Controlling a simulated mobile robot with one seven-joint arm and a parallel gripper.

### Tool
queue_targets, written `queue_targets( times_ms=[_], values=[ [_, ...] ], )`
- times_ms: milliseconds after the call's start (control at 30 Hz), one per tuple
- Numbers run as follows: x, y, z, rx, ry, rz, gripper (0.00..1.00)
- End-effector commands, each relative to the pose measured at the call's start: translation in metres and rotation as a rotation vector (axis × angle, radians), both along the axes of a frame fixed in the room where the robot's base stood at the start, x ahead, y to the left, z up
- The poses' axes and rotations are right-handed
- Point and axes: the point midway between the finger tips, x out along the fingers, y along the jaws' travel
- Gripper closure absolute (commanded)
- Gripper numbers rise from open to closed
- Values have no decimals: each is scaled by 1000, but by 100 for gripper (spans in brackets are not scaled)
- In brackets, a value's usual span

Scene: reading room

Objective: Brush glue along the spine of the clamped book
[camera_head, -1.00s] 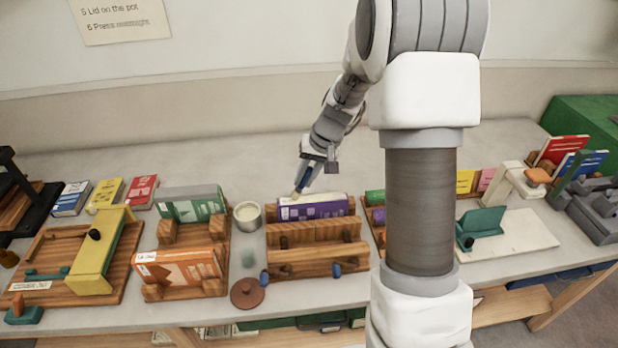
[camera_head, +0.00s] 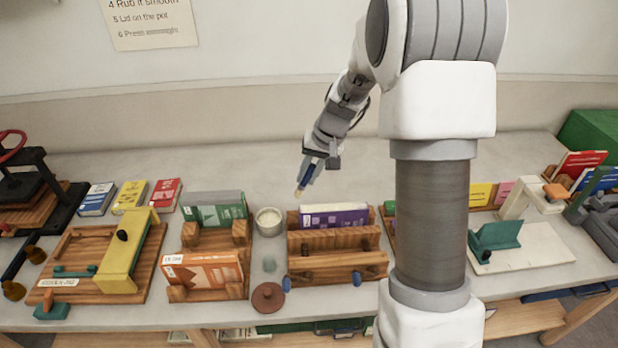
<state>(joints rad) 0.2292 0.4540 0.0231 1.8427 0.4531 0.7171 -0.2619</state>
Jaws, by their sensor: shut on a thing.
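The purple book (camera_head: 345,218) stands in a wooden clamp (camera_head: 340,240), its pale spine (camera_head: 332,208) facing up. My gripper (camera_head: 317,164) is shut on a brush (camera_head: 305,181) with a blue handle and a pale brown tip. The brush slants down to the left. Its tip is above or just behind the left end of the spine and looks apart from it. A glue pot (camera_head: 257,221) stands open left of the clamp, with pale contents. Its round brown lid (camera_head: 267,298) lies on the table in front of it. I cannot tell how much glue is on the spine.
Left are a green book (camera_head: 215,208) and an orange book (camera_head: 202,271) in wooden holders, and a yellow press bar (camera_head: 125,250). Right is a white board (camera_head: 525,250) with a green piece. My arm hides part of the table. The table behind the clamp is clear.

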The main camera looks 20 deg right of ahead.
Motion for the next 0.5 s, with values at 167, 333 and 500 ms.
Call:
queue_targets(
  times_ms=[167, 333, 500],
  values=[
    [1, 2, 20, 0, 0, 1, 100],
    [2, 3, 33, 0, -1, 2, 100],
    [2, 4, 37, 0, -1, 2, 100]
  ],
)
